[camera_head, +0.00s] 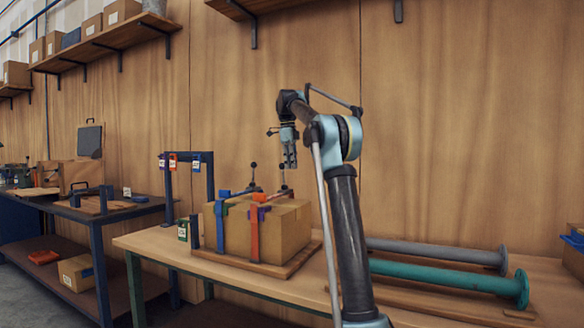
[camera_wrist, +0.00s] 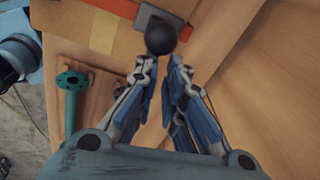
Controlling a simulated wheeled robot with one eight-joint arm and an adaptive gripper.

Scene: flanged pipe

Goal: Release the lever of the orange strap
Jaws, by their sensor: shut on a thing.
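A cardboard box (camera_head: 285,228) stands on a wooden board on the bench. The orange strap (camera_head: 254,235) runs down its front and over its top, right of a blue strap (camera_head: 220,228). Two levers with black ball knobs rise from the top; the right one (camera_head: 284,187) stands up by the orange strap. My gripper (camera_head: 290,165) points down at this lever, with its fingers shut on it. The lever's shaft is hidden.
A grey pipe (camera_head: 430,251) and a teal flanged pipe (camera_head: 445,279) lie on the bench to the right. A dark blue frame (camera_head: 168,188) with tagged items stands left of the box. A wooden wall is behind; shelves hang above.

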